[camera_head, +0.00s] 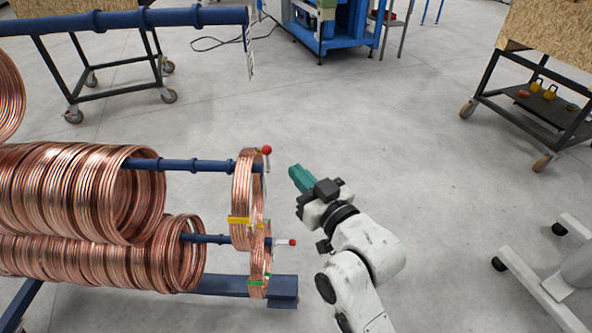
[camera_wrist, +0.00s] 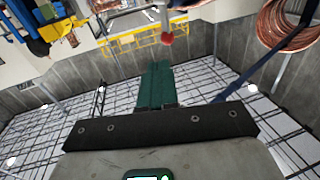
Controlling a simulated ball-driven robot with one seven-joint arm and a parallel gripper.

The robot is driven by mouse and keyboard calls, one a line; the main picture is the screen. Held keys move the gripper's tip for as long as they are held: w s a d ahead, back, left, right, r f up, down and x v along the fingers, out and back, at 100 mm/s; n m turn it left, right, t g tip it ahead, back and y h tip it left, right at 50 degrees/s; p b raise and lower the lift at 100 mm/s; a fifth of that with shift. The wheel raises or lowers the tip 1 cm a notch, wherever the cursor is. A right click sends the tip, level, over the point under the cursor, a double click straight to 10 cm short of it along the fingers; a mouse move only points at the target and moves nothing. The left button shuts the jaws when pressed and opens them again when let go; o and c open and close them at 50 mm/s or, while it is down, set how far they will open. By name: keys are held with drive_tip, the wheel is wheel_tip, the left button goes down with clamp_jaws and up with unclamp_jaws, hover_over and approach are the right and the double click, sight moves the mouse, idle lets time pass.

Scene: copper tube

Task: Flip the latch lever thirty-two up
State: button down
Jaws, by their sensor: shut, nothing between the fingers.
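Two latch levers with red ball knobs sit at the ends of blue rods. The upper lever (camera_head: 266,151) points up beside a copper coil. The lower lever (camera_head: 291,242) lies sideways, its knob to the right. I cannot read which is number thirty-two. My gripper (camera_head: 295,172), with teal fingers, is shut and empty, right of the upper lever and above the lower one. In the wrist view the shut fingers (camera_wrist: 156,72) point towards a red knob (camera_wrist: 167,39) on a pale lever, with a gap visible between; which lever this is I cannot tell.
Copper coils (camera_head: 80,190) hang on the blue rods at the left. Coils with yellow and green bands (camera_head: 241,200) hang near the rod ends. A wheeled cart (camera_head: 540,95) stands at the upper right. The floor between is clear.

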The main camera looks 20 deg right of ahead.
drive_tip(key=r+v, duration=0.2)
drive_tip(key=v, duration=0.6)
drive_tip(key=shift+a, duration=0.1)
drive_tip(key=s+d+f+g+h+p, duration=0.2)
drive_tip(key=s+d+f+g+p, duration=0.2)
drive_tip(key=s+f+g, duration=0.6)
drive_tip(key=s+d+f+m+g+h+p, duration=0.1)
drive_tip(key=s+d+f+g, duration=0.1)
drive_tip(key=s, duration=0.6)
drive_tip(key=s+d+f+m+g+h+p, duration=0.1)
drive_tip(key=s+d+f+g, duration=0.2)
drive_tip(key=s+f, duration=0.3)
drive_tip(key=shift+s+m+g+p, duration=0.3)
drive_tip(key=shift+s+g+p, duration=0.1)
drive_tip(key=shift+s+g, duration=0.6)
drive_tip(key=shift+s+f, duration=0.15)
